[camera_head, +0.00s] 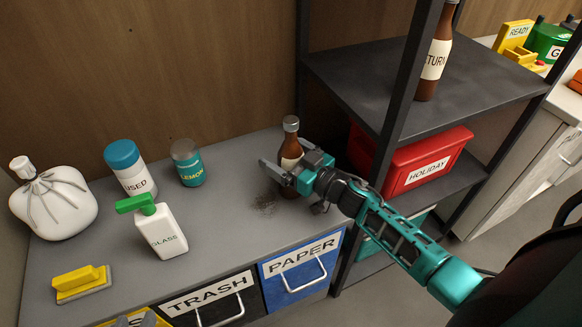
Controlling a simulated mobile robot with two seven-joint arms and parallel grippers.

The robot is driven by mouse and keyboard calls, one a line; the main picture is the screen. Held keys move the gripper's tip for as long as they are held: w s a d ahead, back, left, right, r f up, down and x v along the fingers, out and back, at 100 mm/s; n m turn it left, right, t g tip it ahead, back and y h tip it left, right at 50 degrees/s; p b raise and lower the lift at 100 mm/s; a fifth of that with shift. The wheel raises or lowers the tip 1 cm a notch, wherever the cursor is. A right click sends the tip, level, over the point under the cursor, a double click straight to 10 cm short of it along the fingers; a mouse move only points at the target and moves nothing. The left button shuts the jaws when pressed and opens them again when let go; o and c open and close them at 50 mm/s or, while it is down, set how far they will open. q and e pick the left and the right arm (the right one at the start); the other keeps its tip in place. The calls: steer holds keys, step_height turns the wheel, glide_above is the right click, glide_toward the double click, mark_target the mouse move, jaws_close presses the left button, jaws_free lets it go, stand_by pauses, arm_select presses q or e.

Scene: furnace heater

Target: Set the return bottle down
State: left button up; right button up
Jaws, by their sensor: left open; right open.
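A brown bottle (290,146) with a silver cap stands upright on the grey counter (225,215); its pale label is mostly hidden by my gripper. My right gripper (280,174), on the teal arm from the right, is open around the bottle's lower part; I cannot tell whether the fingers touch it. A second brown bottle (434,60) stands on the upper shelf (385,70) at right. Its label reads "TURN", its left edge is behind the dark post, and its top is cut off.
A white tied bag (55,205), USED jar (130,172), LEMON jar (188,166), GLASS spray bottle (160,232) and yellow brush-like block (82,283) stand on the counter. Dark crumbs (264,205) lie left of the gripper. A red HOLIDAY bin (415,160) fills the shelf below.

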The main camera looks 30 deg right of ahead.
steer(key=shift+c, duration=0.2)
steer(key=shift+r, duration=0.1)
steer(key=c, duration=1.4)
